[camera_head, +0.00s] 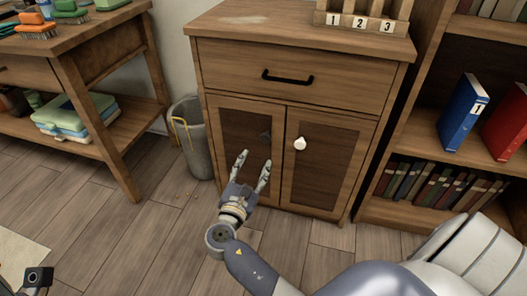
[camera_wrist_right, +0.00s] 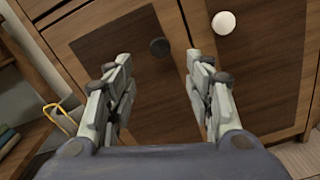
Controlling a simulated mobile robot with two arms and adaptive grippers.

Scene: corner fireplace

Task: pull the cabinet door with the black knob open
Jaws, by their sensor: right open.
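The wooden cabinet (camera_head: 293,160) stands ahead with two closed doors. The left door (camera_head: 238,125) carries the black knob (camera_head: 265,137), which also shows in the right wrist view (camera_wrist_right: 160,47). The right door (camera_head: 325,165) carries a white knob (camera_head: 300,143), seen at the top of the right wrist view (camera_wrist_right: 224,22). My right gripper (camera_head: 257,164) is open and empty in front of the left door, just below the black knob. In the right wrist view the black knob appears beyond the fingertips, between the two fingers, with nothing held. My left gripper is not clearly in view.
A drawer with a black handle (camera_head: 288,78) is above the doors. A grey bin (camera_head: 193,138) stands close to the cabinet's left side. A bookshelf (camera_head: 450,150) with binders is at right, a workbench (camera_head: 75,60) at left. The floor before the cabinet is clear.

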